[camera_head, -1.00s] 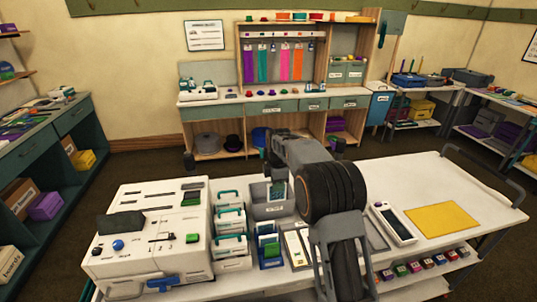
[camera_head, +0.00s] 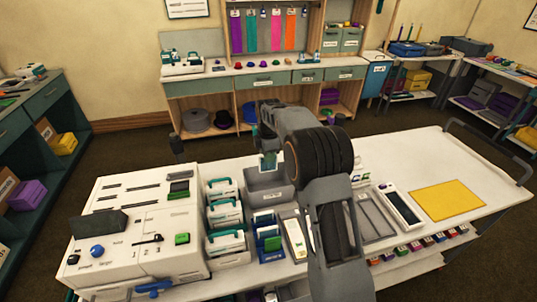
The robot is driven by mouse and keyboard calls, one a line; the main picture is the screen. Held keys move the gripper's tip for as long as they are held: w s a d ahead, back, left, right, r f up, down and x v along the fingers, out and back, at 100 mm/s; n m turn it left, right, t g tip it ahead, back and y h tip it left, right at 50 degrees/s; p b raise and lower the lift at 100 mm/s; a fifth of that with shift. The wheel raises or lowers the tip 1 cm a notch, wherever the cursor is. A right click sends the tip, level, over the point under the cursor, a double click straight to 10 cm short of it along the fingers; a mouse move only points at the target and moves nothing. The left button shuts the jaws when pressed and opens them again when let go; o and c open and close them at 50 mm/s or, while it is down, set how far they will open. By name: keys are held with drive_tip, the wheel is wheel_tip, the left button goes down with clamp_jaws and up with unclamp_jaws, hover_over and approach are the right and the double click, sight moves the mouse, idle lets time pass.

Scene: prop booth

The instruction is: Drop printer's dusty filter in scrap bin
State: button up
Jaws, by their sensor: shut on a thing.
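My gripper (camera_head: 268,152) points down over the worktable and is shut on a small thin piece with a teal edge, the filter (camera_head: 269,163). Part of the filter is hidden by the fingers and arm. A grey open-topped bin (camera_head: 268,199) with a label stands on the table directly below; the label is too small to read. The filter shows just above the bin's opening; I cannot tell whether its lower edge is inside. The white printer (camera_head: 140,228) stands at the left of the table.
White cartridge-like units with teal handles (camera_head: 226,215) stand between printer and bin. A blue rack (camera_head: 268,243), trays (camera_head: 372,217) and a white handheld device (camera_head: 400,206) are in front and right. A yellow mat (camera_head: 447,200) lies at right. A blue bin (camera_head: 376,80) stands by the back counter.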

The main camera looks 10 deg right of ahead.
sight(268, 168)
drive_tip(key=shift+f+b, duration=1.8)
drive_tip(key=shift+f, duration=1.45)
drive_tip(key=o, duration=0.7)
wheel_tip(268, 168, up, 14)
drive_tip(key=shift+f, duration=0.1)
